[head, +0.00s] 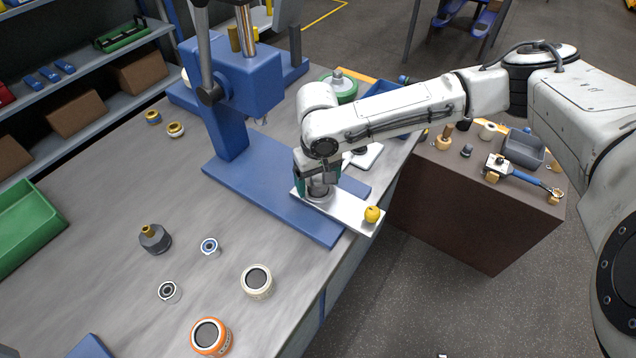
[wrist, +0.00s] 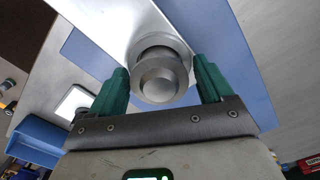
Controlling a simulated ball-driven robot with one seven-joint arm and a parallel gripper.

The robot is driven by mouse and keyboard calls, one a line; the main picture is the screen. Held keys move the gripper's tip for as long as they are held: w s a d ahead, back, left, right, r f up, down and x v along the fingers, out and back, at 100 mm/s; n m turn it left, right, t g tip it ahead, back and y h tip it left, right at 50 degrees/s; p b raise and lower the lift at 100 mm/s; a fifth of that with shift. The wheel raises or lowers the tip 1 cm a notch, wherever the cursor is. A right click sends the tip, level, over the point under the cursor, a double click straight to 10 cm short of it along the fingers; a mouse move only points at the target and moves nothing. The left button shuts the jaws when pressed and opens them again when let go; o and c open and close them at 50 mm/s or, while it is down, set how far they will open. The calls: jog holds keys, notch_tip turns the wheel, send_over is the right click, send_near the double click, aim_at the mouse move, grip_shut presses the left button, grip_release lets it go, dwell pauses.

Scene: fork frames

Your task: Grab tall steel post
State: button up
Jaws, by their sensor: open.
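A round steel post (wrist: 158,80) with a stepped, collared body shows in the wrist view. It stands between the two green fingers of my gripper (wrist: 160,86), with a visible gap on each side. In the head view my gripper (head: 318,178) points down over the post (head: 318,192), which is mostly hidden by the gripper. The post stands on a pale metal plate (head: 349,214) that lies across a blue base (head: 285,205). My gripper is open around the post, and I see no clear contact.
A yellow knob (head: 372,214) sits at the plate's right end. A blue press (head: 232,85) rises behind to the left. Several round parts, including an orange-ringed one (head: 210,337), stand on the grey bench (head: 120,285). A brown cabinet (head: 470,210) stands right, across a floor gap.

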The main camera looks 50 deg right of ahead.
jog(key=shift+c, duration=0.2)
jog(key=shift+r, duration=0.1)
jog(key=c, duration=1.4)
